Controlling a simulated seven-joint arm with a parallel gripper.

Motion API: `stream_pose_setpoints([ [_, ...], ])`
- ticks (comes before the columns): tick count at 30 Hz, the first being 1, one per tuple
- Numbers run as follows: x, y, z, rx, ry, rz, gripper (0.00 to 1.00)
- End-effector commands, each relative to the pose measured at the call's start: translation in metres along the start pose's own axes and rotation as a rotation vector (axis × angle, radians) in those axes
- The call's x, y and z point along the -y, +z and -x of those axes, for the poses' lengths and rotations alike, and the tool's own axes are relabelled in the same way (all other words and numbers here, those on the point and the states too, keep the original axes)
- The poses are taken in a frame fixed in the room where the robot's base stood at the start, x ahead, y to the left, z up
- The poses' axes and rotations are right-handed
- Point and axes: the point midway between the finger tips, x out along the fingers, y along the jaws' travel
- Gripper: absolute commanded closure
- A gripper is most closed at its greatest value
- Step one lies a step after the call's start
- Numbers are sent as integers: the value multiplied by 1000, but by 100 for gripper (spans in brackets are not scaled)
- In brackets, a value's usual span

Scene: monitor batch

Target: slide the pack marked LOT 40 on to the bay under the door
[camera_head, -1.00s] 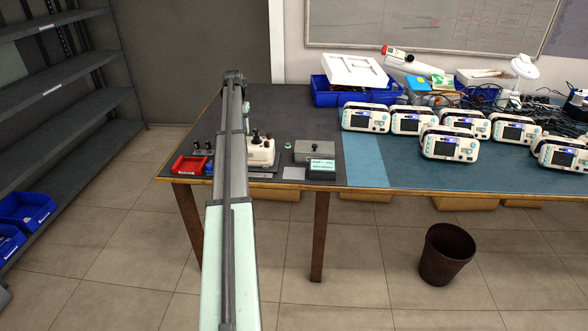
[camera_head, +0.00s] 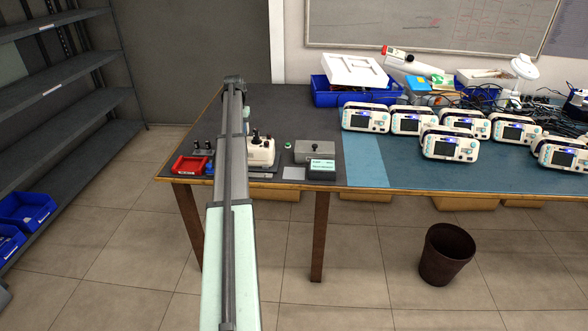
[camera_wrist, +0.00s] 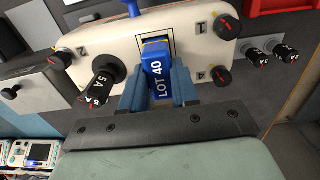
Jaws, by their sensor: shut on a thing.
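The blue pack marked LOT 40 (camera_wrist: 158,82) is between the blue fingers of my gripper (camera_wrist: 159,92) in the wrist view, with its lettering facing the camera. My gripper is shut on it. The pack's far end is at a framed opening (camera_wrist: 148,36) in a white housing (camera_wrist: 118,38), which I take for the bay. I cannot tell how far the pack is inside, and no raised door is clear. The housing also shows in the head view (camera_head: 262,152), partly behind my arm, which hides the gripper and pack there.
Black knobs with red marks, such as one marked 5 A (camera_wrist: 105,76), stand around the opening. A grey box with a knob (camera_head: 314,151), a small labelled box (camera_head: 322,168) and a red tray (camera_head: 190,165) are close by. Several monitors (camera_head: 365,117) stand to the right.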

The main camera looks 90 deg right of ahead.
Motion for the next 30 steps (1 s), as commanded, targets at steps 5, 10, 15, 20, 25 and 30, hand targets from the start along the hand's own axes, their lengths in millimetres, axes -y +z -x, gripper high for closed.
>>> stream_pose_setpoints([
  [5,0,0,-4,0,0,0,100],
  [10,0,0,-7,0,0,0,100],
  [15,0,0,-10,0,0,0,100],
  [20,0,0,-11,0,0,0,100],
  [25,0,0,-11,0,0,0,100],
  [30,0,0,-11,0,0,0,100],
])
